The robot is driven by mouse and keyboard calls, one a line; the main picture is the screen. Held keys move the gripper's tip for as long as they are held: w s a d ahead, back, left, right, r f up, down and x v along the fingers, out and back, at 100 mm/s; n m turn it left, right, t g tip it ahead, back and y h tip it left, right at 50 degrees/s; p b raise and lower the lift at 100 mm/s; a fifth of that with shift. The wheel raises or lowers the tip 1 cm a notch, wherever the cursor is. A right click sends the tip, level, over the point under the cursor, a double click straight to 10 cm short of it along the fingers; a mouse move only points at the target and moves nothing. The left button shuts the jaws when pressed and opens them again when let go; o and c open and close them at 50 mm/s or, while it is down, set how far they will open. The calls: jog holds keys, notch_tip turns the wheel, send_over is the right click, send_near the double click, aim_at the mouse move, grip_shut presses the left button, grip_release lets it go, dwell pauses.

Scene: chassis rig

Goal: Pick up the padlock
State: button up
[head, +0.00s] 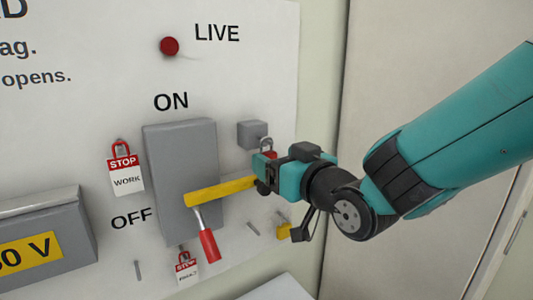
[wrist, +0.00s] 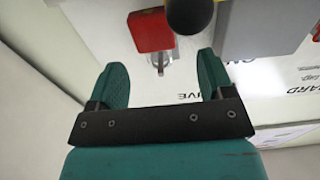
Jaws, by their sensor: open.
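A red padlock (head: 271,154) with a grey shackle is at the small grey block on the panel. My gripper (head: 264,170) is right in front of it in the head view and hides most of its body. In the wrist view the padlock (wrist: 150,30) shows its red body just beyond the fingertips, with the metal shackle (wrist: 160,62) pointing into the gap between the fingers. My gripper (wrist: 163,70) is open, with a teal finger on each side and nothing held. Whether a finger touches the padlock cannot be told.
A yellow lever (head: 220,191) with a dark ball knob (wrist: 190,14) sticks out close beside the padlock. A red-handled piece (head: 208,244) hangs at the lever. A yellow padlock (head: 283,231) and STOP tags (head: 126,178) are on the panel. A grey box (head: 40,240) juts out left.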

aim_at(267, 152)
jog(key=p+x, duration=0.2)
jog(key=x, duration=0.1)
jog(key=shift+w+r+p, duration=0.3)
jog(key=shift+w+p, duration=0.05)
jog(key=shift+p, duration=0.05)
jog(key=shift+w+a+f, duration=0.2)
jog(key=shift+w+a, duration=0.2)
jog(key=shift+w, duration=0.05)
jog(key=c, duration=0.9)
jog(key=shift+c, duration=0.8)
jog(key=shift+r, duration=0.15)
